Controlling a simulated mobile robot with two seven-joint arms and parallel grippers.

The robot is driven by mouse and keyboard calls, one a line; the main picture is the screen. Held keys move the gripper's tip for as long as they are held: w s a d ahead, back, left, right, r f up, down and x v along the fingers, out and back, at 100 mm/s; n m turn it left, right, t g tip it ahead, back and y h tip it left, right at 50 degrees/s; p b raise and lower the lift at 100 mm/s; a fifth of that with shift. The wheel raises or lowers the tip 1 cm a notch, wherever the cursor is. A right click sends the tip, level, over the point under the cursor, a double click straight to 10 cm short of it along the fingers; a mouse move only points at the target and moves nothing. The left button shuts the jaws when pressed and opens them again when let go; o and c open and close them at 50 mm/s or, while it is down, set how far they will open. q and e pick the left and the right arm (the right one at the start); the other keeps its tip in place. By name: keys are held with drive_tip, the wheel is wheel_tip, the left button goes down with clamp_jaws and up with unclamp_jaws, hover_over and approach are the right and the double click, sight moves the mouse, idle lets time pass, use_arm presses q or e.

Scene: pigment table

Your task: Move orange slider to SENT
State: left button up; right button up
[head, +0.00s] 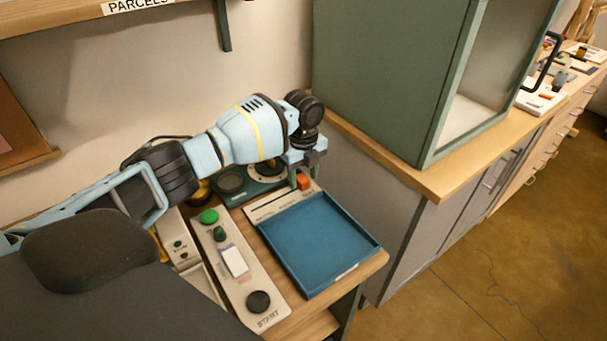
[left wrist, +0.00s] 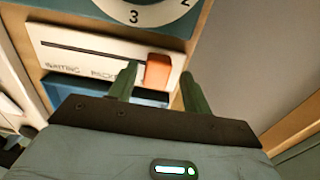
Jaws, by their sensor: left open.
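The orange slider (head: 303,182) sits on a pale label panel (head: 268,207), near the panel's right end. In the left wrist view the orange slider (left wrist: 158,71) stands at the right end of a dark slot, with the panel (left wrist: 80,58) reading WAITING and part of PACKED. The SENT label cannot be read; that part is hidden by a finger and the slider. My left gripper (head: 305,172) is open over the panel. In the left wrist view its fingers (left wrist: 158,88) stand on either side of the slider, with a gap at the right finger. Contact at the left finger cannot be told.
A blue tray (head: 318,244) lies in front of the panel. A dial (left wrist: 140,12) is behind it. Left of the tray is a START panel (head: 240,288) with a green button (head: 208,216) and black knob (head: 258,302). A green cabinet (head: 390,80) stands to the right.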

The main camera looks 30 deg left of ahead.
sight(304, 178)
use_arm(q)
wheel_tip(304, 178, up, 7)
drive_tip(key=shift+r, duration=0.35)
use_arm(e)
drive_tip(key=shift+w+r, duration=0.25)
drive_tip(key=shift+r, duration=0.05)
drive_tip(key=shift+s, duration=0.2)
